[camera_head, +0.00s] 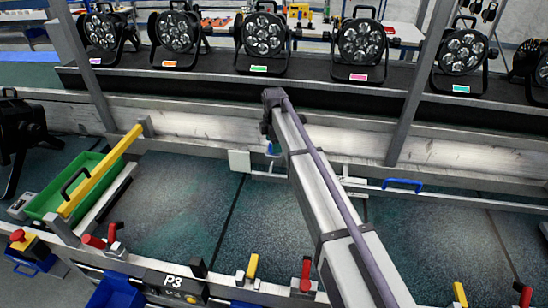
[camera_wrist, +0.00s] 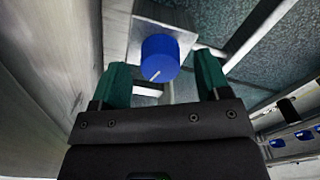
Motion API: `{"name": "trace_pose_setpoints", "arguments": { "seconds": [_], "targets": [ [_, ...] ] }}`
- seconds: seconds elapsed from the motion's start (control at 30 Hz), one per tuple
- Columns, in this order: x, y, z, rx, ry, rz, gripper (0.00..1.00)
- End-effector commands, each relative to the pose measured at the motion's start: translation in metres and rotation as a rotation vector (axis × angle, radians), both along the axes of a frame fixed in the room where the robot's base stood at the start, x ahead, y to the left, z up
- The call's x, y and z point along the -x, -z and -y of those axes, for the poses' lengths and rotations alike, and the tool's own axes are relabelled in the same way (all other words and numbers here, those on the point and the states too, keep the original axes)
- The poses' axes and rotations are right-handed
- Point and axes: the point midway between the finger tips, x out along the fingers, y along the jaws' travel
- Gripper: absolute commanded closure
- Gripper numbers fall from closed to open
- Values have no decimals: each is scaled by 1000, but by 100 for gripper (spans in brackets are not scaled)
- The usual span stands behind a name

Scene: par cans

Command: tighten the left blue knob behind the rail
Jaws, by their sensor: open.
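In the wrist view a round blue knob (camera_wrist: 160,57) with a white pointer line stands on a pale metal plate (camera_wrist: 145,28). The line points to the lower left. My gripper (camera_wrist: 164,66) is open, with one green finger on each side of the knob and a visible gap on both sides. I cannot tell how far the fingertips reach along the knob. In the head view my arm reaches over the bench to the rail (camera_head: 200,125), and its far end hides the gripper. A small blue patch (camera_head: 273,149) shows beside the arm; I cannot tell whether it is the knob.
Several par cans (camera_head: 263,36) stand on the shelf behind the rail. Grey uprights (camera_head: 408,105) rise on both sides of my arm. A green tray (camera_head: 58,197) and a yellow bar (camera_head: 100,170) are at left. A blue handle (camera_head: 403,184) is at right.

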Motion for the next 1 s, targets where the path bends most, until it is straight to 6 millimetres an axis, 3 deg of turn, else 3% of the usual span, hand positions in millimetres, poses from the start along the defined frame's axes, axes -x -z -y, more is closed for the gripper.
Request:
{"name": "trace_pose_setpoints", "arguments": {
  "seconds": [0.03, 0.07, 0.37, 0.87, 1.0],
  "targets": [
    [0, 15, 0, 0, 0, 0, 31],
    [0, 17, 0, 0, 0, 0, 31],
    [0, 14, 0, 0, 1, 0, 31],
    [0, 15, 0, 0, 1, 0, 79],
    [0, 15, 0, 0, 4, 0, 80]
  ]
}}
